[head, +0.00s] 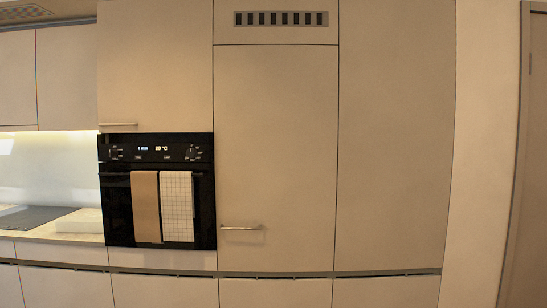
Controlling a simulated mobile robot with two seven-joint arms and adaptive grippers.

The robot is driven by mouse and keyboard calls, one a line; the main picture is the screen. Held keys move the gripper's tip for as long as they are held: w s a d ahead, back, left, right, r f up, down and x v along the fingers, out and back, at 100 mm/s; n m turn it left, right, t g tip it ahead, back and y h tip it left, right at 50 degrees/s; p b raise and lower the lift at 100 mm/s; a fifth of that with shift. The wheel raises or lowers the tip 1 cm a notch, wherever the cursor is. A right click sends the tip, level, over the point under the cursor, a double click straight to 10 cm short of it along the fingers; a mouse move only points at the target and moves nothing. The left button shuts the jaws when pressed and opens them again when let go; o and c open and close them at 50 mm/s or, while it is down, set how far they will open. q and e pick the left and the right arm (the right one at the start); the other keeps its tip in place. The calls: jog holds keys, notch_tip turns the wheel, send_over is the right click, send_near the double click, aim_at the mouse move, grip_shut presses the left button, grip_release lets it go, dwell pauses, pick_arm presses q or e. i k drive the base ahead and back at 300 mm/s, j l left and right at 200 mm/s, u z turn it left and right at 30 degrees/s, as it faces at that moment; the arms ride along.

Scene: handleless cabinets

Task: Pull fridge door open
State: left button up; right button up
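The fridge door is most likely the tall beige panel (276,150) in the middle of the head view, under a vent grille (281,19). It looks shut, flush with the panels beside it. A short horizontal metal bar handle (240,227) sits at its lower left corner. Neither of my grippers shows in the head view, so I cannot tell their state or how far they are from the handle.
A black built-in oven (117,205) with a brown towel (146,207) and a checked towel (178,207) stands left of the panel. A plain tall panel (393,140) is to its right. A counter (70,228) with a dark hob (32,217) is at far left.

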aim_at(276, 107)
jog(key=i+j+z, duration=0.4)
jog(key=i, duration=0.3)
jog(key=i+j+z, duration=0.35)
jog(key=i+j, duration=0.25)
jog(key=j, duration=0.1)
